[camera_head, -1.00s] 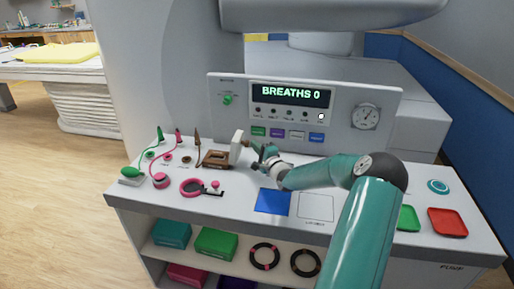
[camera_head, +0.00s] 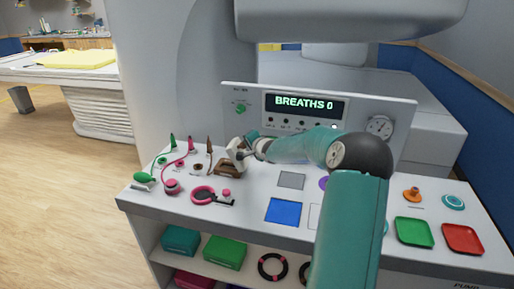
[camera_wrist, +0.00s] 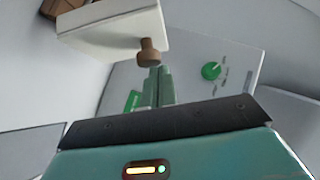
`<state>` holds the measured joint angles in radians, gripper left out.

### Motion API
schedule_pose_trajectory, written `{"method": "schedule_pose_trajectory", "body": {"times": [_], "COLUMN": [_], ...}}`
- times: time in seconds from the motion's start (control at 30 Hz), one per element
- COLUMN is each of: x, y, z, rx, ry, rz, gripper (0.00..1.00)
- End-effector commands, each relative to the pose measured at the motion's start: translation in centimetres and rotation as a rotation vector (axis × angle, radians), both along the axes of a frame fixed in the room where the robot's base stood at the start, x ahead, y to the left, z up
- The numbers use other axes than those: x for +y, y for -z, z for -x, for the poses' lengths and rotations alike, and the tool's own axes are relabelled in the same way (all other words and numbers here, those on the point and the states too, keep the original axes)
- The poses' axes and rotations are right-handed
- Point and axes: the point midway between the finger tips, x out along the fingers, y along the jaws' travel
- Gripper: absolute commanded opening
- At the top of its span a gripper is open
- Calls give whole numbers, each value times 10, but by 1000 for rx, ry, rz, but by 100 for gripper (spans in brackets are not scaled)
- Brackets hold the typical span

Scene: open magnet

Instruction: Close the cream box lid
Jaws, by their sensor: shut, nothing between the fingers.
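The brown box (camera_head: 228,170) stands on the white counter, left of the middle. Its cream lid (camera_head: 236,147) is raised at the box's right side, open. In the wrist view the lid (camera_wrist: 112,24) shows large at the top, with a brown knob (camera_wrist: 149,54) on it and a corner of the brown box (camera_wrist: 60,7) behind. My gripper (camera_head: 247,147) is beside the lid in the head view. In the wrist view its green fingers (camera_wrist: 158,82) are shut and empty, just below the knob. Whether they touch the knob or lid, I cannot tell.
A control panel (camera_head: 240,97) stands behind the box. Left of it are cone-tipped items (camera_head: 173,143) and a pink ring (camera_head: 203,194). A blue square (camera_head: 285,211), a grey square (camera_head: 291,180), a green tray (camera_head: 414,233) and a red tray (camera_head: 462,239) lie right.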

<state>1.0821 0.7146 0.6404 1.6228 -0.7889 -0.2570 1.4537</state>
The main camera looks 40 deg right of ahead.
Motion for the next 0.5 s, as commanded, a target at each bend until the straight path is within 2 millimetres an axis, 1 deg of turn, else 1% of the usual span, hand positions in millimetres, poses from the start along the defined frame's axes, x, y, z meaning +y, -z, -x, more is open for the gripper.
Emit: {"method": "schedule_pose_trajectory", "body": {"times": [0.03, 0.1, 0.5], "x": [5, 9, 27], "y": [-3, -3, -5], "z": [-6, -11, -33], "rx": [29, 68, 233], "ry": [-3, -2, -4], "rz": [27, 55, 184], "gripper": [0, 0, 0]}}
